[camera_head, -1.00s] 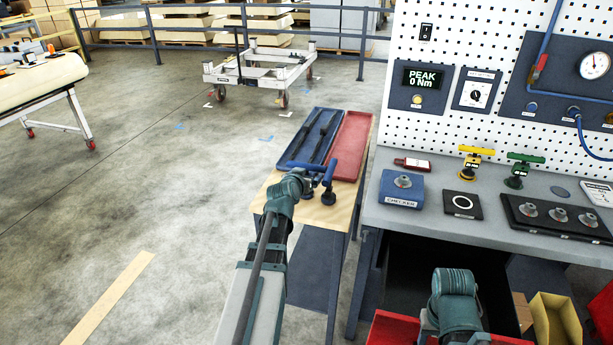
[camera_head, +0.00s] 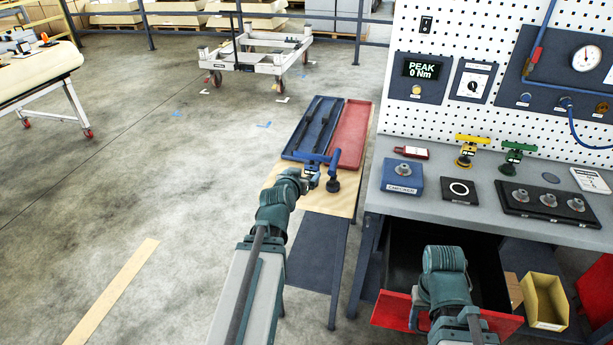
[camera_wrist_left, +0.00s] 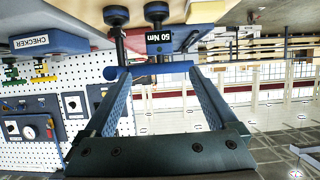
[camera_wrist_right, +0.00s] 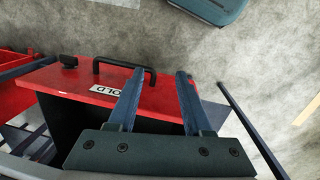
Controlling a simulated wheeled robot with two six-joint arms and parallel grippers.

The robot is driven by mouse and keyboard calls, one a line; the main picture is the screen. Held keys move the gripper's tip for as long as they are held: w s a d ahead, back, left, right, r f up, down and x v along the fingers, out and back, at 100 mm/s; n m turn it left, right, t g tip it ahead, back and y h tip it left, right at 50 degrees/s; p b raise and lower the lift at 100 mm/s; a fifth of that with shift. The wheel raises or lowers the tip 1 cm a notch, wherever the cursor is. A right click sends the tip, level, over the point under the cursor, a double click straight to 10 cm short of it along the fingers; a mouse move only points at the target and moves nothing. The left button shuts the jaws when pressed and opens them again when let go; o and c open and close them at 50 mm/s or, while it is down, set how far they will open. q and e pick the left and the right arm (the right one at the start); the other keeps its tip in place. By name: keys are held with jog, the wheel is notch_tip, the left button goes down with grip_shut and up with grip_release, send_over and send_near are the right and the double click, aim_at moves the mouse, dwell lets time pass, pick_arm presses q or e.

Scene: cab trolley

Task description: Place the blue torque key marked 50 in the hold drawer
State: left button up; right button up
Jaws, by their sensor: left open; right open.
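The blue torque key (camera_head: 318,158) stands on the near wooden end of the side table. Its "50 Nm" tag (camera_wrist_left: 158,37) and blue crossbar (camera_wrist_left: 150,70) show in the left wrist view. My left gripper (camera_head: 312,178) is open at the key, its fingertips (camera_wrist_left: 152,76) by the two ends of the crossbar. A second blue-handled key (camera_head: 334,168) stands close beside it. The hold drawer (camera_head: 390,312), with a red front, is pulled open under the bench. My right gripper (camera_wrist_right: 160,72) is open at the drawer's black handle (camera_wrist_right: 122,64), with the handle's right end between its fingertips.
The side table also bears a blue tray (camera_head: 302,140) with dark tools and a red tray (camera_head: 352,135). The bench holds a blue checker (camera_head: 403,188), a yellow key (camera_head: 468,150) and a green key (camera_head: 513,155). A yellow bin (camera_head: 545,300) stands right of the drawer.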

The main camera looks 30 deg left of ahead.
pick_arm(q)
jog(key=s+d+f+m+g+h, duration=0.25)
jog(key=d+f, duration=0.25)
jog(key=d, duration=0.5)
jog(key=s+d+f+m+g+h, duration=0.1)
jog(key=d+f+g+h, duration=0.2)
jog(key=d, duration=0.7)
jog(key=s+d+f+m+g+y, duration=0.1)
jog(key=s+d+g, duration=0.3)
jog(key=s, duration=0.4)
jog(key=s+d+f+m+g+y, duration=0.2)
jog(key=s+d+f+g, duration=0.1)
jog(key=s+d, duration=0.4)
jog(key=shift+s+f+g+y, duration=0.35)
jog(key=shift+s+f, duration=0.4)
jog(key=shift+s, duration=0.1)
jog(key=c, duration=0.4)
jog(key=shift+a, duration=0.1)
jog(key=shift+c, duration=0.2)
